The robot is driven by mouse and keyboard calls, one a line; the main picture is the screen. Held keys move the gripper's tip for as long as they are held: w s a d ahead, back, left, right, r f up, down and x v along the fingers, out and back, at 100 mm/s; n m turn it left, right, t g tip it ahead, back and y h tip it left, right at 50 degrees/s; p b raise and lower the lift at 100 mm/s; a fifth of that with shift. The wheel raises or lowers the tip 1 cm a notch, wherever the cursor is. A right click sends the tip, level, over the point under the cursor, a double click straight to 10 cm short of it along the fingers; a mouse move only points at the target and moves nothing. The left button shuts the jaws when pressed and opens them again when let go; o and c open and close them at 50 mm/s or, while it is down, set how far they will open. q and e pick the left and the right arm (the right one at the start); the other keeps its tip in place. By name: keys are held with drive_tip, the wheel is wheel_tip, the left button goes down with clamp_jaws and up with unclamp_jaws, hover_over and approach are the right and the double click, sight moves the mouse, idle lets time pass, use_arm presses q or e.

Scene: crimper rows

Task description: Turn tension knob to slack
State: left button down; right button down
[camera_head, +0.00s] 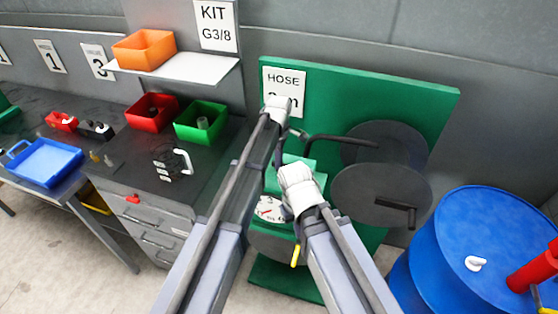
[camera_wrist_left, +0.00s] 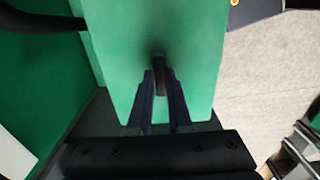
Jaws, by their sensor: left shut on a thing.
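A green box (camera_head: 296,172) stands out from the green board of the hose station, and its top fills the middle of the left wrist view (camera_wrist_left: 160,25). A small dark knob (camera_wrist_left: 159,62) sticks out of its face. My left gripper (camera_wrist_left: 160,98) is shut on this knob, with one dark finger on each side. In the head view my left gripper (camera_head: 282,145) reaches down to the box, and the knob is hidden there. Any slack marking is hidden. My right arm's white wrist part shows in front of the box, but its fingers do not show.
A white dial (camera_head: 268,208) with a red needle sits below the box. A yellow-tipped lever (camera_head: 295,256) hangs beside it. A dark hose reel (camera_head: 380,195) with a crank is at right, near a blue drum (camera_head: 485,245). A workbench with bins (camera_head: 201,124) is at left.

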use_arm(q)
drive_tip(key=c, duration=0.8)
unclamp_jaws()
drive_tip(key=shift+c, duration=0.2)
wheel_tip(320, 180, up, 8)
drive_tip(key=p, duration=0.8)
drive_tip(key=shift+f, duration=0.1)
